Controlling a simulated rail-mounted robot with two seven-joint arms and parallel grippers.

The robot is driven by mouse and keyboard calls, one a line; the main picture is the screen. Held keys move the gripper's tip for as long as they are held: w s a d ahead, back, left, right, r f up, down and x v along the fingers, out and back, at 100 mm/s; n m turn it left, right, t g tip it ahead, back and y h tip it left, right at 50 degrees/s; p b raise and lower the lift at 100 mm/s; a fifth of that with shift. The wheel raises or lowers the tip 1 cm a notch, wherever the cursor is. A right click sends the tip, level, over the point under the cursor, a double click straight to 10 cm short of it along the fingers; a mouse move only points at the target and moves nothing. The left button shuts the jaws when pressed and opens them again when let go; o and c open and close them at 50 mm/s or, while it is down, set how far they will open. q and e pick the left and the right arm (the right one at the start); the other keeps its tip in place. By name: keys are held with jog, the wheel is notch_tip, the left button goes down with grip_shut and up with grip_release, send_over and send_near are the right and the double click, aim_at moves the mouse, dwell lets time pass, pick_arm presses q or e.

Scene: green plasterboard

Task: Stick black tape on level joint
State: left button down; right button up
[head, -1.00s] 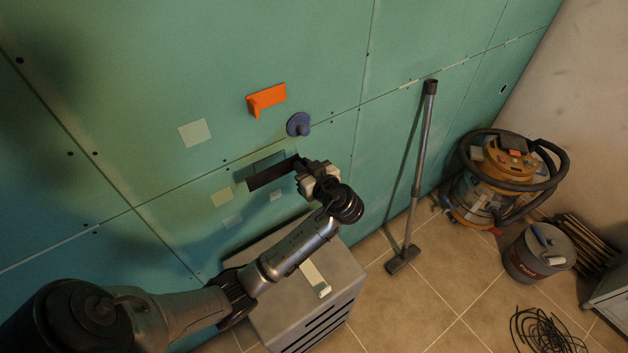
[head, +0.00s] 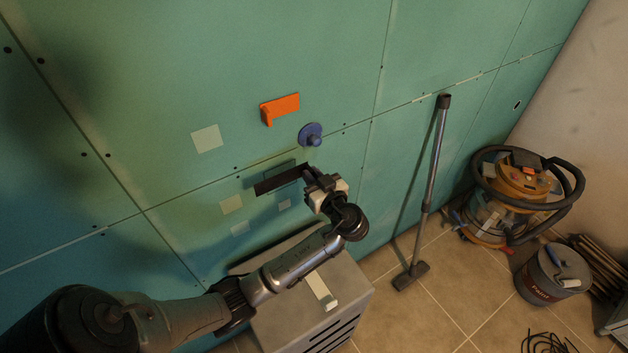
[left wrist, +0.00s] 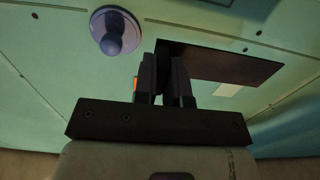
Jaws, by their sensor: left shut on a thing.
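A black strip of tape (head: 279,181) is held close in front of the green wall, slightly tilted. My left gripper (head: 310,174) is shut on its right end in the head view. The level joint (head: 190,189) is a thin seam running up to the right; the tape appears just below it, roughly parallel. In the left wrist view the tape (left wrist: 225,65) reaches right from the fingers (left wrist: 166,68), below the seam. I cannot tell whether it touches the wall. My right gripper is not in view.
A blue knobbed disc (head: 311,134) and an orange bracket (head: 281,107) are on the wall above the tape. Pale patches (head: 206,138) lie nearby. A grey box (head: 345,291) stands below my arm. A vacuum tube (head: 432,185) leans at right, near a vacuum cleaner (head: 510,205).

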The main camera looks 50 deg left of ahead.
aim_at(290, 151)
pick_arm(q)
jog(key=shift+w+a+b, duration=0.2)
jog(key=shift+a+b, duration=0.45)
jog(key=shift+a, duration=1.1)
jog(key=shift+w+a+b, duration=0.2)
jog(key=shift+a+b, duration=0.45)
jog(key=shift+a, duration=1.1)
jog(key=shift+a, duration=0.1)
jog(key=shift+a, duration=0.15)
jog(key=c, duration=1.1)
grip_release()
